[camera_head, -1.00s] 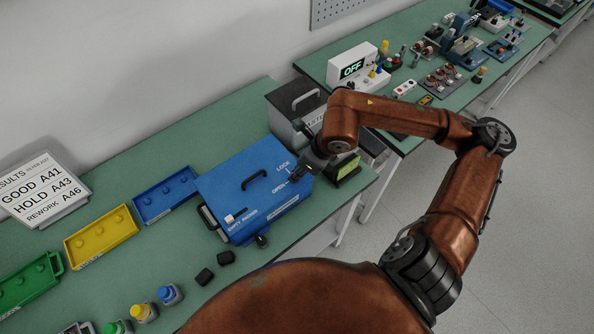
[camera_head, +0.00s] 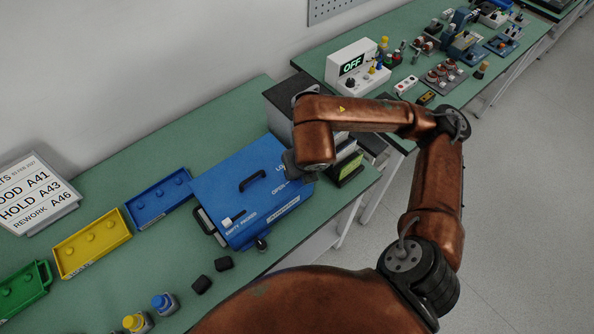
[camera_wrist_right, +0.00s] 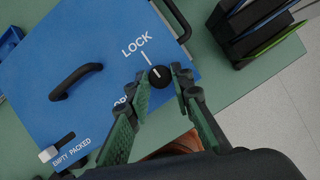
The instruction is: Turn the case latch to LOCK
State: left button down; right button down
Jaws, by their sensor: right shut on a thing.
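The blue case (camera_head: 235,182) stands on the green bench, with LOCK and OPEN printed near its right edge. Its latch is a black round knob (camera_wrist_right: 160,77), close below the LOCK label (camera_wrist_right: 136,44) in the wrist view. A small white mark on the knob points roughly toward the white line under LOCK. My right gripper (camera_wrist_right: 163,80) is shut on the knob, one finger on either side. The OPEN label is mostly hidden behind a finger in the wrist view. In the head view my right wrist covers the knob. My left gripper is not in view.
A black handle (camera_head: 253,180) rises from the case lid, with a white slider (camera_head: 231,219) by EMPTY/PACKED. Blue (camera_head: 158,197) and yellow trays (camera_head: 92,244) lie to the left. A black-and-green holder (camera_head: 346,168) stands close to the right. Two small black blocks (camera_head: 223,263) lie in front.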

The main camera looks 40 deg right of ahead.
jog(key=shift+m, duration=0.3)
jog(key=c, duration=1.7)
grip_release()
jog(key=v, duration=1.2)
jog(key=shift+a, duration=0.15)
jog(key=shift+r, duration=0.1)
